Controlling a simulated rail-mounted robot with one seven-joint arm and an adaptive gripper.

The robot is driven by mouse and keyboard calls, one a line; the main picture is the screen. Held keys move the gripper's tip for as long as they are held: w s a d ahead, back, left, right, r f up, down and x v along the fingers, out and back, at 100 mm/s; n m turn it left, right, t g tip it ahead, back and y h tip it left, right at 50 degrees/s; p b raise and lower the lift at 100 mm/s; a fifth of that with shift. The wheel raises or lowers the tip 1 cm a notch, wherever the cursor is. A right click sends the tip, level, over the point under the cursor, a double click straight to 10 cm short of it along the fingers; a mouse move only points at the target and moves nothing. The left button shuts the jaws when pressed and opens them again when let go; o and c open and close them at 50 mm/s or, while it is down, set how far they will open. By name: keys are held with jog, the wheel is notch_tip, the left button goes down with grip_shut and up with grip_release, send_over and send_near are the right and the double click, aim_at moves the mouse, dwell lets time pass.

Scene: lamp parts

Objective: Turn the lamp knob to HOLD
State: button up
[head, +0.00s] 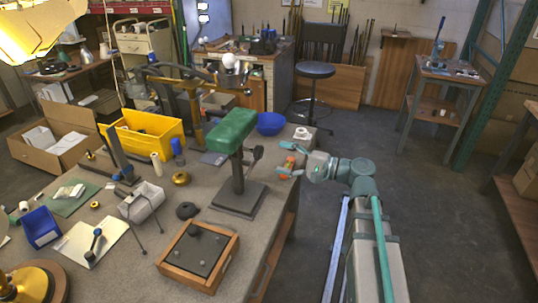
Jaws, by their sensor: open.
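My gripper (282,159) is open at the right edge of the workbench, its fingers pointing left. A small orange piece (288,164) shows between or just behind the fingers; I cannot tell which. Left of the gripper, apart from it, a green block-shaped head (232,130) sits on a grey post with a flat dark base (239,199). A dark knob-like part (257,153) sticks out on the post's right side, facing my gripper. I cannot tell for sure whether it is the lamp knob. No HOLD mark is legible.
The bench (216,222) also holds a wooden box with a dark top (199,255), a yellow bin (150,137), a blue bowl (270,123) and a white roll (301,133) close behind my gripper. A round stool (315,70) stands beyond.

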jog(key=shift+v, duration=2.05)
